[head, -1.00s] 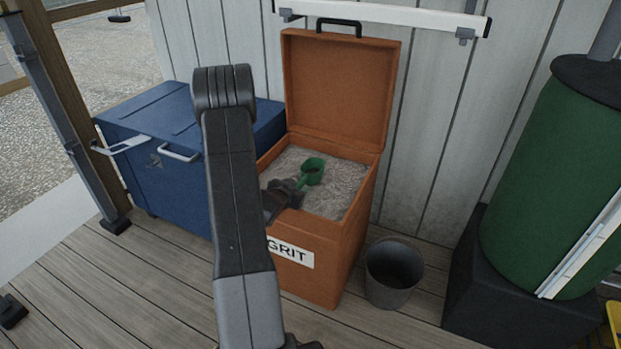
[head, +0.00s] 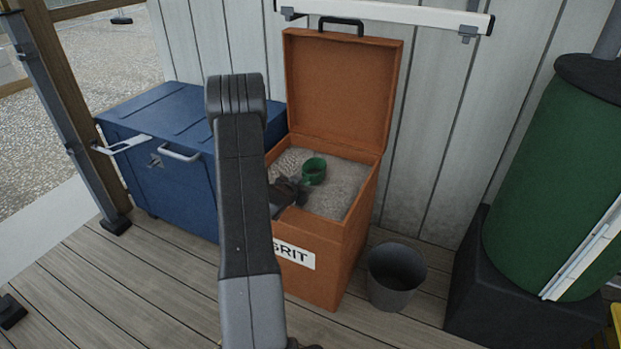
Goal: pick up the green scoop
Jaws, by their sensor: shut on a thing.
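The green scoop (head: 314,171) is inside the open orange grit box (head: 322,237), over the grey grit (head: 343,187). Its cup shows clearly; its handle end is hidden at my gripper. My gripper (head: 301,186) reaches in over the box's left side, partly behind my arm, and is shut on the scoop. I cannot tell whether the cup still touches the grit.
The box's lid (head: 341,90) stands open against the wall. A blue chest (head: 170,150) stands to the left, a grey bucket (head: 394,277) to the right of the box. A green barrel (head: 555,180) on a dark stand is farther right. Decking in front is clear.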

